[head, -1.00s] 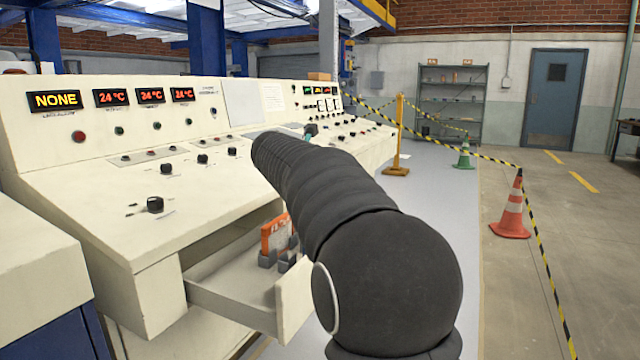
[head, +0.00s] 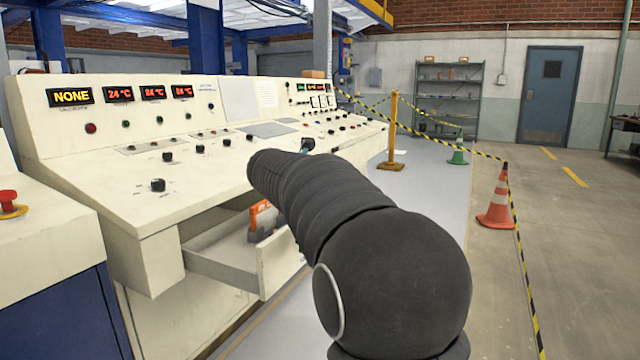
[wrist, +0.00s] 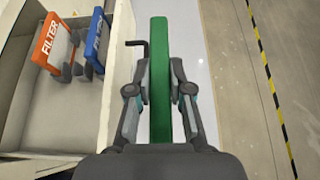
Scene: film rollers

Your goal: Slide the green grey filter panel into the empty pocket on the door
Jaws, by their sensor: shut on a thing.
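In the wrist view my gripper (wrist: 160,88) is shut on a long green panel (wrist: 159,45), held on edge between the two fingers. The panel is apart from the open drawer, to the right of it and over the floor. In the drawer (wrist: 60,130) an orange panel marked FILTER (wrist: 50,45) and a blue panel (wrist: 97,40) stand in dark grey holders. In the head view the orange panel (head: 260,215) shows in the drawer (head: 225,268); my arm hides most of my gripper and the green panel.
The cream control console (head: 110,190) with knobs and displays stands at the left. A red button (head: 9,200) is on the near cabinet. A yellow post (head: 392,130), striped tape and an orange cone (head: 497,195) stand at the right.

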